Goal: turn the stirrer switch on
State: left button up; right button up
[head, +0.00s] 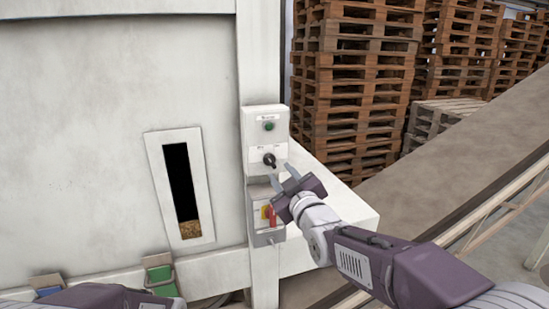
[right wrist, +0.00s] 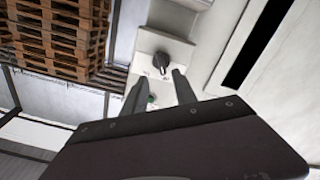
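The stirrer switch (head: 270,159) appears to be the black rotary knob on a pale control box (head: 253,124) on the machine's post. Its small lettering is too fine to read. In the right wrist view the knob (right wrist: 161,62) shows just beyond the fingertips. My right gripper (head: 283,174) is open, its two fingers apart with nothing between them. It is just below and right of the knob in the head view and looks clear of it. In the right wrist view its fingers (right wrist: 158,85) point toward the box. My left gripper's fingers are out of view.
A green button or lamp (head: 268,126) sits above the knob. A slot window (head: 190,232) shows pellets inside. A white ledge (head: 340,200) juts out at right, with pallet stacks (head: 350,90) behind.

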aim_at(271, 162)
jog(key=p+x, duration=0.1)
jog(key=x, duration=0.1)
jog(key=p+x, duration=0.1)
jog(key=x, duration=0.1)
jog(key=p+x, duration=0.1)
jog(key=x, duration=0.1)
jog(key=shift+w+a+r, duration=0.1)
jog(key=shift+a+r, duration=0.05)
jog(key=shift+a, duration=0.15)
jog(key=shift+w+d, duration=0.1)
jog(key=shift+w, duration=0.25)
jog(key=shift+s, duration=0.1)
grip_shut()
